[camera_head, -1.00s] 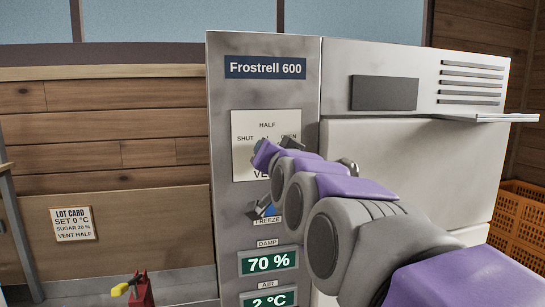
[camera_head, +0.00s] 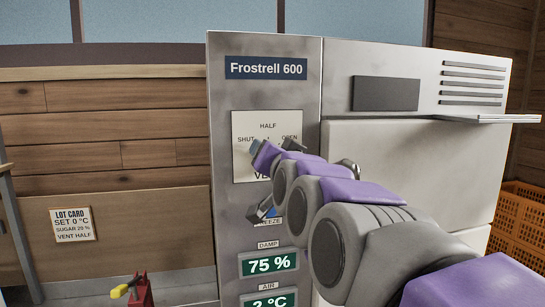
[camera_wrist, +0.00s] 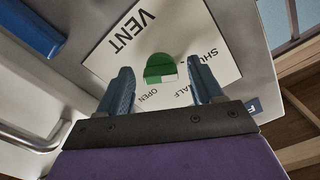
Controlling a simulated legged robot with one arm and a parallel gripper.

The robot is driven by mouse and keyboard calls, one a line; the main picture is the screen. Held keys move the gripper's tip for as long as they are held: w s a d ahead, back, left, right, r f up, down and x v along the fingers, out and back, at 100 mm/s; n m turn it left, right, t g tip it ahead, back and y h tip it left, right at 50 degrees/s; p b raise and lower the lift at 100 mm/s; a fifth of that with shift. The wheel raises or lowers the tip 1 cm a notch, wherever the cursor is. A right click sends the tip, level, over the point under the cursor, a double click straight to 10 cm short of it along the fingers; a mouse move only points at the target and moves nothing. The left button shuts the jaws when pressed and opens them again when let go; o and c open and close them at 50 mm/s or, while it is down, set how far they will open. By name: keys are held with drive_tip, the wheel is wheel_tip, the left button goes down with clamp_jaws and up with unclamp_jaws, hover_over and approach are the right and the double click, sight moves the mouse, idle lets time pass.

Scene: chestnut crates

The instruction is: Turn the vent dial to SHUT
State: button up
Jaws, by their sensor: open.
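The white vent plate (camera_head: 241,168) on the cabinet front reads SHUT at left, HALF at top and OPEN at right. In the head view my gripper (camera_head: 259,150) is in front of the plate and hides the dial. In the wrist view the green and white vent dial (camera_wrist: 160,69) shows between the two blue fingers of my open gripper (camera_wrist: 160,66), with a gap on both sides. The plate also shows in this view (camera_wrist: 112,72), turned, with its labels around the dial. I cannot tell for sure which label the dial points to.
A lot card (camera_head: 73,224) on the wooden wall reads VENT HALF. An orange crate (camera_head: 518,225) stands at right.

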drive_tip(key=v, duration=1.6)
drive_tip(key=shift+s, duration=0.3)
drive_tip(key=s+d+f+n+g+h+b, duration=0.1)
drive_tip(key=s+d+f+g+b, duration=0.15)
drive_tip(key=f, duration=0.85)
drive_tip(key=s+d+f+g+h+b, duration=0.1)
drive_tip(key=f+g, duration=0.3)
drive_tip(key=f, duration=0.7)
drive_tip(key=s+d+f+n+g+h+b, duration=0.1)
drive_tip(key=d+f+g+b, duration=0.15)
drive_tip(key=f, duration=0.75)
drive_tip(key=s+d+f+g+h+b, duration=0.1)
drive_tip(key=s+d+f+g, duration=0.1)
drive_tip(key=s+f+g, duration=0.3)
drive_tip(key=s+d+f+g+h+b, duration=0.1)
drive_tip(key=s+d+f+g, duration=0.2)
drive_tip(key=s+f, duration=1)
drive_tip(key=shift+s+d+n+g, duration=0.35)
drive_tip(key=shift+s+g, duration=0.25)
drive_tip(key=shift+g, duration=0.5)
drive_tip(key=shift+f, duration=0.1)
